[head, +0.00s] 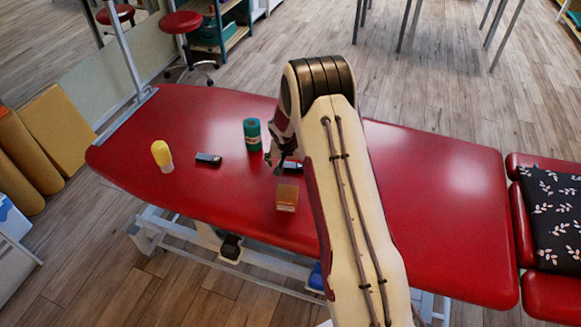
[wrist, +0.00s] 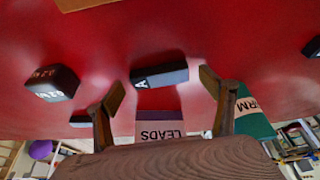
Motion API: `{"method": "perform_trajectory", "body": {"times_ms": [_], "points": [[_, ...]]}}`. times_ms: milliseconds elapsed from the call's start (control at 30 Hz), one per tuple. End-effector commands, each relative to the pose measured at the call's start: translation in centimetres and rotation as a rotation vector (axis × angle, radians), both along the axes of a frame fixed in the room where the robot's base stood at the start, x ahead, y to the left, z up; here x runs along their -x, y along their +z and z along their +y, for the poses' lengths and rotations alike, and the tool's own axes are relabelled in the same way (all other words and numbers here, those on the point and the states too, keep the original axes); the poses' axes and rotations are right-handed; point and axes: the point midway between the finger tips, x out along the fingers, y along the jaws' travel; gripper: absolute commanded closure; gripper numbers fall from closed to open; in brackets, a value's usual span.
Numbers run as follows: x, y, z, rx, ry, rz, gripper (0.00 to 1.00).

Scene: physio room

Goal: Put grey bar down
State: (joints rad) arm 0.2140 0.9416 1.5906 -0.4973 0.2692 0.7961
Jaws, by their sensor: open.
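A dark grey bar (wrist: 160,76) with a white letter "A" on one end lies in the gap between my fingertips in the wrist view. It looks apart from both fingers and seems to rest on the red couch top. My gripper (wrist: 161,92) is open, with a finger on either side of the bar. In the head view my gripper (head: 277,160) is low over the couch, partly hidden by my arm. A dark piece beside it (head: 292,166) may be the same bar; I cannot tell for sure.
The red couch (head: 435,200) holds a green cylinder (head: 252,135), an orange-brown box (head: 287,197), a small dark block (head: 208,159) and a yellow-topped bottle (head: 162,156). The wrist view shows a box marked "LEADS" (wrist: 160,127) and a black block (wrist: 50,82). The couch's right side is clear.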

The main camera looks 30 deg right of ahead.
Motion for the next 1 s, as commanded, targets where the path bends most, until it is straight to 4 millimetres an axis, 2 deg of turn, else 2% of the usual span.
{"method": "perform_trajectory", "body": {"times_ms": [600, 767, 1000], "points": [[-0.14, -0.29, -0.06, 0.001, 0.0, -0.001, 0.18], [-0.14, -0.29, -0.06, 0.001, 0.0, -0.001, 0.59], [-0.14, -0.29, -0.06, 0.001, 0.0, -0.001, 0.63]]}}
